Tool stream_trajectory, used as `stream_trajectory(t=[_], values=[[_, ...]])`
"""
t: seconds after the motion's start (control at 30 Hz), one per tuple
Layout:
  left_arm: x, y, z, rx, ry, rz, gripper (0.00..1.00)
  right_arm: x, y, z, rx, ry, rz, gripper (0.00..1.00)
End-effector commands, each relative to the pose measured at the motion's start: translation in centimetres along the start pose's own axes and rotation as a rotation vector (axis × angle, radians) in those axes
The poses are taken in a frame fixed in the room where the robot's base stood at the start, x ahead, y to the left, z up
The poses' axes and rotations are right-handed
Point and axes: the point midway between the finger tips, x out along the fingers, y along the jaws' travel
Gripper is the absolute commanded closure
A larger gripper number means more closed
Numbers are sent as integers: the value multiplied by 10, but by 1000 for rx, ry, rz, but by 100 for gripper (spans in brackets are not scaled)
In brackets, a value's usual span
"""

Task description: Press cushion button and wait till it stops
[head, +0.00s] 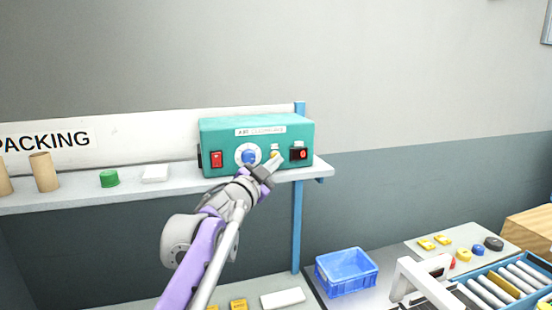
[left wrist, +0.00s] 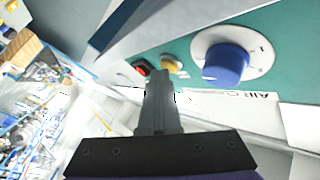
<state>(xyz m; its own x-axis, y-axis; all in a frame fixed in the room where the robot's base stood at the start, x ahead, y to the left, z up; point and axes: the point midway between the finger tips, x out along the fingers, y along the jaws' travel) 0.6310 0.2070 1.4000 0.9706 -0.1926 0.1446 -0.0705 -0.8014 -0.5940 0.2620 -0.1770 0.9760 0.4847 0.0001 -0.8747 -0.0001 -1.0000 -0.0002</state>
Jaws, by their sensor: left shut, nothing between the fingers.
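The teal air cushion machine (head: 225,135) stands on the shelf. In the left wrist view the fingertips (left wrist: 159,74) point toward the yellow button (left wrist: 172,63), beside the blue knob (left wrist: 226,64). I cannot tell whether they touch it. My right gripper is not in view.
The shelf (head: 85,196) also holds cardboard tubes (head: 44,171), a green cap (head: 109,178) and a white block (head: 155,173). Below are a blue bin (head: 346,272), a white frame-like device (head: 425,275) and a roller tray (head: 505,283). A blue post (head: 297,230) supports the shelf.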

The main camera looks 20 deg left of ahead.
Motion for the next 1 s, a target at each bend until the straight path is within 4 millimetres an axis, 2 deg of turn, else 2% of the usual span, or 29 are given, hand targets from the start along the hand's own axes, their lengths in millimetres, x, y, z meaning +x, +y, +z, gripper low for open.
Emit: stream_trajectory(t=[0.77,1.0], values=[[-12,9,-8,0,0,0,100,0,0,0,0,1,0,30],[-26,19,-19,0,1,0,100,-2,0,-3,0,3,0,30]])
